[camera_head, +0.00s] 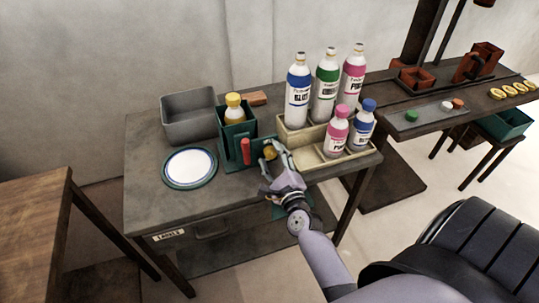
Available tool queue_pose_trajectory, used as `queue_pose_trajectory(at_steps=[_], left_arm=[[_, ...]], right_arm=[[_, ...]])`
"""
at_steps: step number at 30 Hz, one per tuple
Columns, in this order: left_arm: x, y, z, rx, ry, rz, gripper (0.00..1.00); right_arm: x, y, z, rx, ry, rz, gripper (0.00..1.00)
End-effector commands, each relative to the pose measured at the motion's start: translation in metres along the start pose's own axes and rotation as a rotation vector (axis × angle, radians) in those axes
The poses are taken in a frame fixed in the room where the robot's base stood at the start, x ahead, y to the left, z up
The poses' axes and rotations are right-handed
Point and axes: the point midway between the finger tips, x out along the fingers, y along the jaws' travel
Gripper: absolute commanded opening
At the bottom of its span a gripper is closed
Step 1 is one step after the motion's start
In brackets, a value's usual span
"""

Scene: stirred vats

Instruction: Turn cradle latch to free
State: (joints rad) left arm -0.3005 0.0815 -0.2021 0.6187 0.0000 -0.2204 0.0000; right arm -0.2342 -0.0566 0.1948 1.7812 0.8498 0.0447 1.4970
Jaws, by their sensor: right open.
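A green cradle (228,131) stands on the grey table and holds a small bottle with a yellow cap (233,107). A red upright piece (246,151) is at its front; I cannot tell for certain that it is the latch. A round yellow knob-like piece (270,153) shows to the right of the red piece, close to the fingers of my right gripper (273,160). The right gripper is open, and I cannot tell whether it touches the yellow piece. Its fingers hide part of the cradle's base. My left gripper is not in view.
A cream tiered rack (310,163) with several bottles stands right of the gripper. A grey bin (188,117) is behind left, and a round white plate (190,168) lies at front left. The table's front left corner (150,213) is clear.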

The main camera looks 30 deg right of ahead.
Motion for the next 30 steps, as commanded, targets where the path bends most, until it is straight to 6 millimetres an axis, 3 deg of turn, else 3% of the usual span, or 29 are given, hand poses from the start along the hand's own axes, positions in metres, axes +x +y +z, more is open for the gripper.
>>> queue_pose_trajectory(at_steps=[3, 24, 30], left_arm=[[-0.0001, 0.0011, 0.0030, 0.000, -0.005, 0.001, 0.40], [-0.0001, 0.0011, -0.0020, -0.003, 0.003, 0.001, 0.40], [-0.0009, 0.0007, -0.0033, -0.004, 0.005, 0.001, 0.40]], right_arm=[[0.0000, 0.0000, 0.0000, 0.000, 0.000, 0.000, 0.48], [0.0001, 0.0003, 0.0001, 0.000, 0.000, 0.001, 0.02], [0.0002, 0.0002, 0.0004, -0.009, 0.000, 0.001, 0.01]])
